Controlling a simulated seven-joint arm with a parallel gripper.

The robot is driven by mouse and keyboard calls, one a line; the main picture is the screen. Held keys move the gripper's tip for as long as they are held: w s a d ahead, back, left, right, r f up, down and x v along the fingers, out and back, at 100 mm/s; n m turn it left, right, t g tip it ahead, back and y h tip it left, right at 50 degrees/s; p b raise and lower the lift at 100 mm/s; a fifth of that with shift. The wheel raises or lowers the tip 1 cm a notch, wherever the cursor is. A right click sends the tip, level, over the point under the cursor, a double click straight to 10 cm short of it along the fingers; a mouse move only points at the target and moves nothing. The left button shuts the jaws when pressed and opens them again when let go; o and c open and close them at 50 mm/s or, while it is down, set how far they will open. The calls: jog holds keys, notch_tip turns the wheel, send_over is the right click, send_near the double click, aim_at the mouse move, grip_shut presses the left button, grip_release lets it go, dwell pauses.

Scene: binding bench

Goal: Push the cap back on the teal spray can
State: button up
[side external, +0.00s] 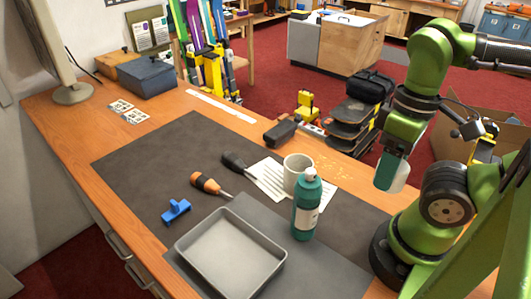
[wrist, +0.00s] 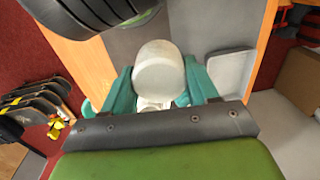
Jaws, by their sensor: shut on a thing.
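The teal spray can (side external: 305,212) stands upright on the dark mat, with a white label and a bare white nozzle on top. My gripper (side external: 390,183) hangs in the air to the right of the can and apart from it, a little above its top level. It is shut on a white, rounded cap (side external: 401,177), largely hidden by a teal finger. In the wrist view the cap (wrist: 158,72) sits between the two teal fingers of my gripper (wrist: 160,88). I cannot make out the can in the wrist view.
A grey tray (side external: 182,245) lies in front-left of the can, and a white mug (side external: 291,181) stands close behind it. A screwdriver (side external: 207,184), a dark-handled tool (side external: 233,161) and a blue tool (side external: 175,211) lie to the left. The mat's left part (side external: 150,165) is clear.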

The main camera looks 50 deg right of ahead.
jog(key=shift+s+d, duration=0.25)
jog(key=shift+s, duration=0.5)
jog(key=shift+h, duration=0.5)
jog(key=w+a+r, duration=0.1)
jog(key=w, duration=0.3)
jog(key=w+a+r, duration=0.2)
jog(key=w, duration=0.3)
jog(key=w+a+r, duration=0.1)
jog(key=w+a, duration=0.1)
jog(key=w, duration=0.3)
jog(key=shift+a+r, duration=0.15)
jog(key=shift+r, duration=0.2)
send_over(309, 169)
jog(key=shift+s+f, duration=0.1)
jog(key=shift+f, duration=2.4)
jog(key=shift+f, duration=2.05)
jog(key=o, duration=1.2)
jog(key=shift+o, duration=0.3)
